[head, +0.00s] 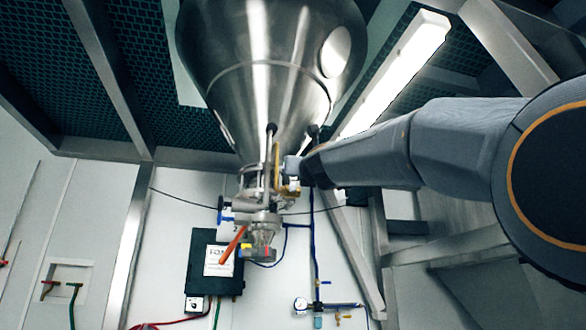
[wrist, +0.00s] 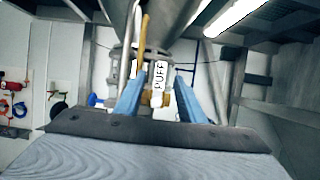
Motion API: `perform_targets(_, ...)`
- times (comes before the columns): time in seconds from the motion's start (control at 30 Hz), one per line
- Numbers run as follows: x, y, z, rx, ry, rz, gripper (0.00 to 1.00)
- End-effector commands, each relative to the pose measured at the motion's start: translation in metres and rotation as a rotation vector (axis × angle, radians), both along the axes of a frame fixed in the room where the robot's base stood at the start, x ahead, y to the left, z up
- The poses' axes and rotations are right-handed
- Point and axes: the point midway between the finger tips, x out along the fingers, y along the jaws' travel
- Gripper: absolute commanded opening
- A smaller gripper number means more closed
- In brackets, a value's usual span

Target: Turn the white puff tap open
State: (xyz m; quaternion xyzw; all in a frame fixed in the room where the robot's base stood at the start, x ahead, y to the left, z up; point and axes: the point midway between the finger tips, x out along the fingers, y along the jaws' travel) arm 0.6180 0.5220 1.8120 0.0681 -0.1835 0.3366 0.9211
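The white puff tap (wrist: 158,75), marked PUFF in black letters, hangs below the steel hopper in the wrist view. A brass fitting (wrist: 155,99) shows just under it. My gripper (wrist: 158,92) is open, with one blue finger on each side of the tap in the picture. I cannot tell whether the fingers touch it or how far in front of it they are. In the head view my gripper (head: 292,168) is beside the valve assembly, to its right, and is small and partly hidden. The white tap is not clear there.
The steel hopper (head: 270,60) hangs above. A yellow bar (head: 277,165) and an orange handle (head: 233,244) are on the assembly. A black box (head: 205,262) with a white label is on the back wall. A gauge (head: 300,305) with blue piping is lower right.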

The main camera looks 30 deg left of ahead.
Motion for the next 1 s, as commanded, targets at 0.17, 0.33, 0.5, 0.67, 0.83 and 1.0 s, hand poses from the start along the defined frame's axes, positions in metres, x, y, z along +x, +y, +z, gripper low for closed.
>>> perform_targets(0.17,0.015,0.013,0.011,-0.002,0.0,-0.002,0.36)
perform_targets(0.33,0.027,0.023,0.017,-0.002,-0.001,-0.002,0.36)
perform_targets(0.5,0.036,0.03,0.021,-0.003,0.0,-0.001,0.36)
perform_targets(0.67,0.041,0.034,0.022,-0.002,0.001,0.0,0.36)
perform_targets(0.83,0.042,0.035,0.022,-0.002,0.0,-0.001,0.36)
perform_targets(1.0,0.042,0.034,0.022,-0.002,0.0,-0.001,0.36)
